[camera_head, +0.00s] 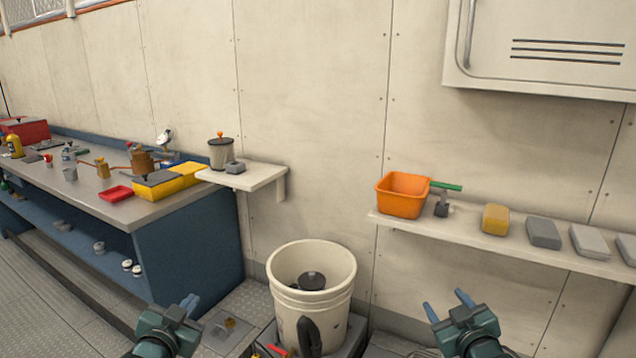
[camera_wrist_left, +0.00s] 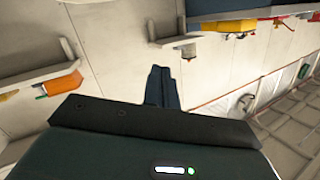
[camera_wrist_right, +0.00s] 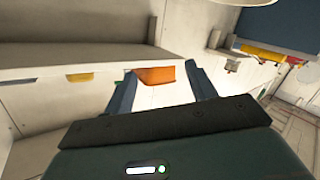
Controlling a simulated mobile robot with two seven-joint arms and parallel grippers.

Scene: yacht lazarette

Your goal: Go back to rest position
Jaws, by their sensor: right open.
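My left gripper (camera_head: 190,301) is at the bottom of the head view, left of the white bucket. Its fingers are together with nothing between them, and they also show closed in the left wrist view (camera_wrist_left: 160,75). My right gripper (camera_head: 447,298) is at the bottom right of the head view, below the right wall shelf. Its fingers are apart and empty, and they also show spread in the right wrist view (camera_wrist_right: 160,70). Both grippers are clear of the shelves and touch nothing visible.
A white bucket (camera_head: 312,305) with a dark-lidded thing inside stands between my grippers. The right shelf (camera_head: 470,235) holds an orange bin (camera_head: 403,197) and several blocks. A small shelf (camera_head: 258,178) holds a canister (camera_head: 221,154). A cluttered blue workbench (camera_head: 190,250) stands left.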

